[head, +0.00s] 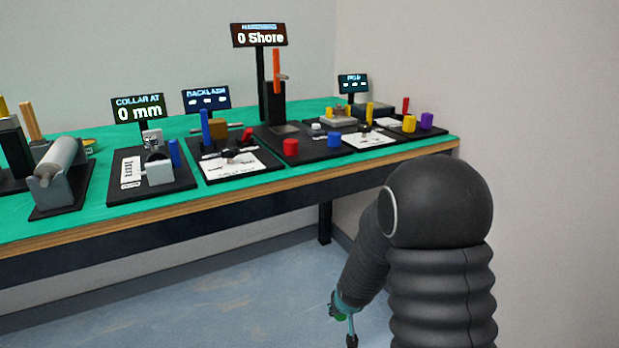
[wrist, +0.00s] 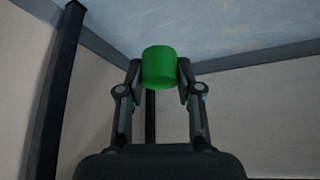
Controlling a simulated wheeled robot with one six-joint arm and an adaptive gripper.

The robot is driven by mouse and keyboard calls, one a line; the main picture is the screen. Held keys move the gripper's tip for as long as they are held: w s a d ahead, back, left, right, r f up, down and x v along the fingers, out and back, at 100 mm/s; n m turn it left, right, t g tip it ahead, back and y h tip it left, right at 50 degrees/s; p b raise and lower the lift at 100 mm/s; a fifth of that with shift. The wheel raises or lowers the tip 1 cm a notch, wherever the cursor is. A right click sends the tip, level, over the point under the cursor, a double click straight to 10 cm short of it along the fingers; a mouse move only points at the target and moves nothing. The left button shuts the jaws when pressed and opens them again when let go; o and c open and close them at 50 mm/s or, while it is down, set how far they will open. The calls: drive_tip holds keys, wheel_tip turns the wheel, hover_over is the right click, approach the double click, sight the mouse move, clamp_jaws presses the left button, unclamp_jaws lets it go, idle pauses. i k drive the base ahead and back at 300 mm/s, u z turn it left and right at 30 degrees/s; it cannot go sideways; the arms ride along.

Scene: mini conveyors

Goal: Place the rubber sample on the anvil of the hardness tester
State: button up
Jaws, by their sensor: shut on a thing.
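My gripper (wrist: 160,85) is shut on a green cylinder (wrist: 160,68), which looks like a rubber sample and fills the space between the fingertips. In the head view my gripper (head: 343,310) hangs low over the floor in front of the bench, with a bit of green at its end. The hardness tester (head: 276,103) stands at the back of the bench, with an orange lever (head: 276,66) and a display (head: 259,36) reading 0 Shore. A grey plate (head: 284,128), apparently the anvil, lies bare at its foot. A red cylinder (head: 291,147) and a blue cylinder (head: 334,140) stand before it.
The green bench top (head: 60,215) has a wooden front edge, above and left of my gripper. Left of the tester are several stations, including a collar gauge (head: 158,168). Right of it stand yellow and purple pieces (head: 426,120). A bench leg (head: 325,222) stands near my arm.

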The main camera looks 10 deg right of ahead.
sight(285, 129)
drive_tip(key=z, duration=1.75)
drive_tip(key=k, duration=0.75)
drive_tip(key=u, duration=1.3)
